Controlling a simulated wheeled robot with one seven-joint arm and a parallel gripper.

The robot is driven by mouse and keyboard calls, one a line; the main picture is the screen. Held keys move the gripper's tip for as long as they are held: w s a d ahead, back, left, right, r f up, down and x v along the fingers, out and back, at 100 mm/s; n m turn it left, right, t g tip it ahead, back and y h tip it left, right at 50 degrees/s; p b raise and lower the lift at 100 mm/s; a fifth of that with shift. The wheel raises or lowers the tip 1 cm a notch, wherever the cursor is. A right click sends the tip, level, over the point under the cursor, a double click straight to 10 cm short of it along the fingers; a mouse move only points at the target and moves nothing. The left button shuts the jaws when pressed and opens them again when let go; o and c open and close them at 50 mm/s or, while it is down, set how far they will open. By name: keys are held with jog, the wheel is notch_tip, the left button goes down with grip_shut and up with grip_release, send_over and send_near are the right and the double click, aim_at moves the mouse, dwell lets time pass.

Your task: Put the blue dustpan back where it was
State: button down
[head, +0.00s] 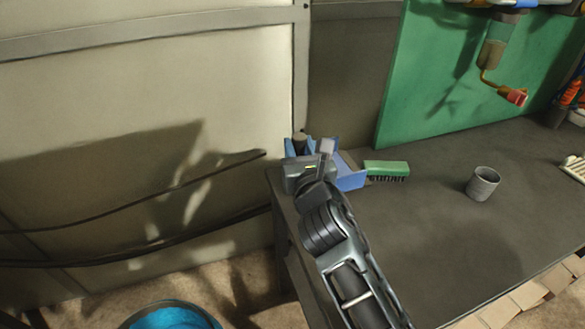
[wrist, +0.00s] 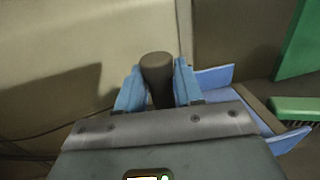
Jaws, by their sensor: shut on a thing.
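The blue dustpan (head: 350,180) is at the far left corner of the dark table, partly hidden behind my gripper (head: 300,146). Its blue sides also show in the wrist view (wrist: 284,140), to the right of my gripper's body. My gripper (wrist: 158,85) is shut on a dark, rounded handle (wrist: 158,70), which stands between its two blue fingers. The handle appears to belong to the dustpan, but my gripper hides where they join. I cannot tell whether the dustpan touches the tabletop.
A green brush (head: 386,167) with dark bristles lies just right of the dustpan. A grey cup (head: 483,184) stands farther right on the dark table (head: 430,235). A green panel (head: 430,80) rises behind. A container with blue contents (head: 172,316) is on the floor at lower left.

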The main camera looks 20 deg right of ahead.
jog(key=f, duration=0.1)
jog(key=w+a+f+b, duration=0.1)
jog(key=f, duration=0.1)
jog(key=f+b, duration=0.1)
jog(key=f, duration=0.1)
jog(key=shift+w+a+f, duration=0.15)
jog(key=shift+a, duration=0.1)
jog(key=c, duration=0.7)
grip_release()
jog(key=s+a+b, duration=0.1)
jog(key=s+a, duration=0.1)
jog(key=s, duration=1)
